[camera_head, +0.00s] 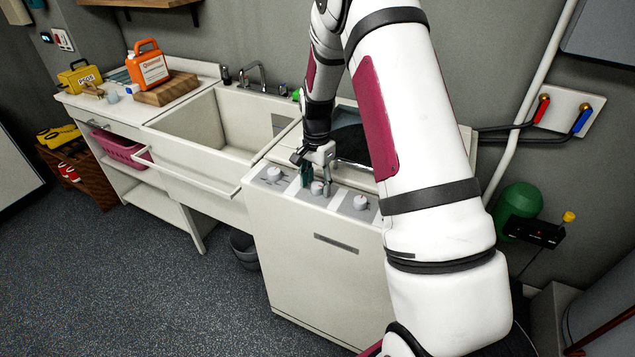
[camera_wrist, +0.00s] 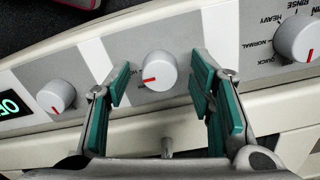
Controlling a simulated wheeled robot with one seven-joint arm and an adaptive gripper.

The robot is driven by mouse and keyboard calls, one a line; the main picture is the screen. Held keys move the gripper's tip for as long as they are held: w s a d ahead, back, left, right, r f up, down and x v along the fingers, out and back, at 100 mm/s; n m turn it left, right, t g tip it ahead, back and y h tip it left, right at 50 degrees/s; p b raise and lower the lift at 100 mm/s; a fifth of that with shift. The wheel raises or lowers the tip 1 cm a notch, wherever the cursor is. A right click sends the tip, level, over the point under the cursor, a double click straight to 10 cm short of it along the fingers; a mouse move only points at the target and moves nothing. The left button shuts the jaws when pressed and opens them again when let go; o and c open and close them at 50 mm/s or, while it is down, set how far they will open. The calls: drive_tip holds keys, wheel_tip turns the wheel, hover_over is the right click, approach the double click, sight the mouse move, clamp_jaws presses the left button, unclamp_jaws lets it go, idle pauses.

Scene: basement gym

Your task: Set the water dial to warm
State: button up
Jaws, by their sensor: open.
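The washing machine's panel (camera_wrist: 185,35) carries three white dials with red pointer marks. The middle dial (camera_wrist: 158,71) has its mark toward the left in the wrist view, next to a label partly hidden by a finger; it also shows in the head view (camera_head: 317,188). I cannot read its full label, so I cannot confirm it is the water dial. My gripper (camera_wrist: 160,82) is open, its teal fingers on either side of this dial with gaps between. In the head view my gripper (camera_head: 316,178) is over the middle of the panel.
A left dial (camera_wrist: 56,97) sits beside a green display (camera_wrist: 10,105). The right dial (camera_wrist: 298,40) has cycle labels such as RINSE, HEAVY, NORMAL and QUICK. A sink (camera_head: 215,125) stands left of the machine (camera_head: 300,265). Open floor (camera_head: 130,270) lies in front.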

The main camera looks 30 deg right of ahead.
drive_tip(key=shift+f, duration=0.15)
drive_tip(key=c, duration=1.2)
drive_tip(key=shift+o, duration=0.2)
drive_tip(key=n+b, duration=0.1)
drive_tip(key=n, duration=0.3)
drive_tip(key=shift+n, duration=0.3)
drive_tip(key=shift+s+n, duration=0.1)
drive_tip(key=shift+n, duration=1.9)
